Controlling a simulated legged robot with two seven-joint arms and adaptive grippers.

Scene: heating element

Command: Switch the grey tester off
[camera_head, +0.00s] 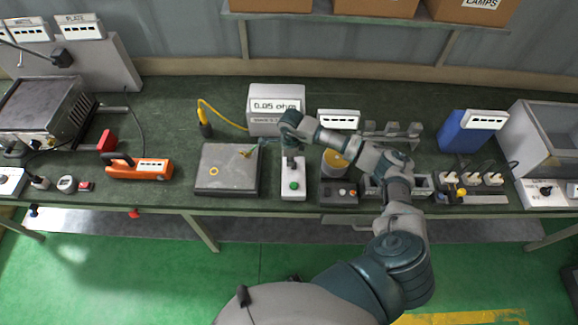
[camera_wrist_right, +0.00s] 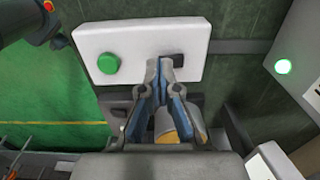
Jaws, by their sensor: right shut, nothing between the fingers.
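The grey tester (camera_head: 276,109) stands towards the back of the bench, with a display reading about 0.05 ohm. A pale panel with a lit green light (camera_wrist_right: 283,66) is at the right of the wrist view and looks like its front. My right gripper (camera_wrist_right: 165,64) is shut and empty, its tips over the dark slot end of a white box (camera_wrist_right: 140,38). That box has a green button (camera_wrist_right: 108,63) and stands in front of the tester in the head view. I cannot tell whether the tips touch it. The tester's switch is not clear. My left gripper is not in view.
A dark square plate (camera_head: 229,182) with a yellow ring lies left of the white box. A yellow-topped can (camera_head: 334,163) and small control box (camera_head: 339,194) are close on the right.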

